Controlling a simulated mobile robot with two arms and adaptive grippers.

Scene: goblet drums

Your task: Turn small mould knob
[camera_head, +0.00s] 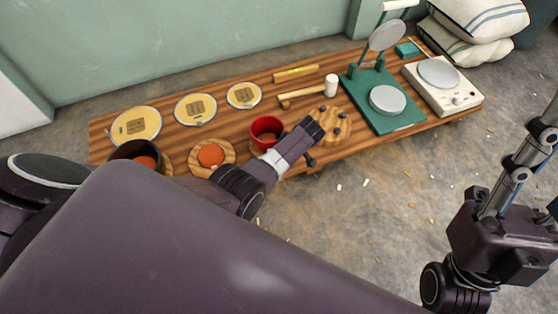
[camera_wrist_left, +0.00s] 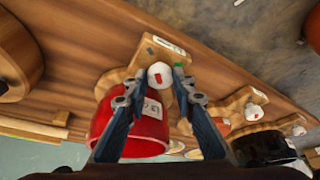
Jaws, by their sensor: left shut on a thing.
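A red cup-shaped mould (camera_head: 267,130) stands on a wooden base on the low wooden table, and it also shows in the left wrist view (camera_wrist_left: 130,128). A white round knob (camera_wrist_left: 160,76) with a red mark sits at the end of that base, beside a small label. My left gripper (camera_wrist_left: 161,74) is shut on this knob, with one fingertip on each side. In the head view my left arm reaches over the table from the left, and the knob and fingertips are hidden there. My right gripper's fingers do not show; only right arm parts are visible.
An orange-filled mould (camera_head: 210,155) and a dark pot (camera_head: 134,152) stand left of the red one. A mallet (camera_head: 308,91), round wooden block (camera_head: 330,127), green press (camera_head: 384,110) and white scale (camera_head: 442,84) are also on the table. Small scraps lie on the floor.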

